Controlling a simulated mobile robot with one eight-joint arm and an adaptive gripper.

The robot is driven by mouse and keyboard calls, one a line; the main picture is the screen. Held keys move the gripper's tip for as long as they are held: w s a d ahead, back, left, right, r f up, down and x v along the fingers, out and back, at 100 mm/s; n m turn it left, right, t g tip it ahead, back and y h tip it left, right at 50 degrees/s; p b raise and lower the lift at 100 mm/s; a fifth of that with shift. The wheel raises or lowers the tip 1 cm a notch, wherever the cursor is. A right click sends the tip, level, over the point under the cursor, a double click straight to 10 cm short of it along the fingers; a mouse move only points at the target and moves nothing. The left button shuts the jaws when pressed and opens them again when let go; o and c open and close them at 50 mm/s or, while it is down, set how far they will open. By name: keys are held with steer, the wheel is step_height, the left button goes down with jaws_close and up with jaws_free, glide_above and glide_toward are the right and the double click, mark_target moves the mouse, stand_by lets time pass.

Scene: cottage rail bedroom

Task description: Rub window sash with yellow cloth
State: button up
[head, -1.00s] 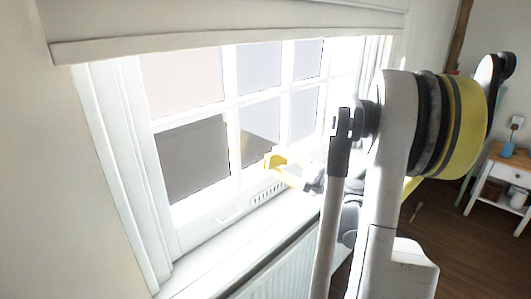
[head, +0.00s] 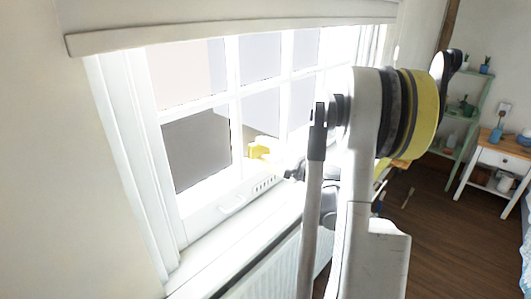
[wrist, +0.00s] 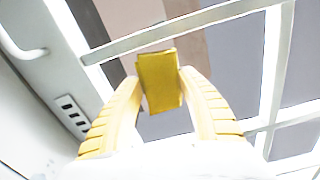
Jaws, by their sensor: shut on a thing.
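The white window sash (head: 237,128) has a grid of glazing bars and fills the middle left of the head view. Its bars (wrist: 185,25) cross the wrist view behind my gripper. My gripper (wrist: 160,82) has yellow fingers and is shut on the yellow cloth (wrist: 161,80), a small folded piece between the fingertips. In the head view my gripper (head: 262,153) is in front of the lower panes, by an upright bar. I cannot tell whether the cloth touches the sash.
A white sill (head: 215,262) runs below the window, with a radiator (head: 272,268) under it. A blind (head: 220,22) hangs across the top. A small table (head: 497,160) and a green shelf (head: 468,115) stand at the far right. Wooden floor (head: 425,220) is open there.

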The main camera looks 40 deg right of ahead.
steer(key=shift+w+a, duration=0.1)
steer(key=shift+w, duration=0.95)
stand_by(0.6)
steer(key=d+b, duration=0.1)
steer(key=d, duration=0.3)
steer(key=shift+w, duration=0.2)
steer(key=shift+a, duration=0.1)
steer(key=a, duration=0.4)
stand_by(0.4)
steer(key=shift+s, duration=0.1)
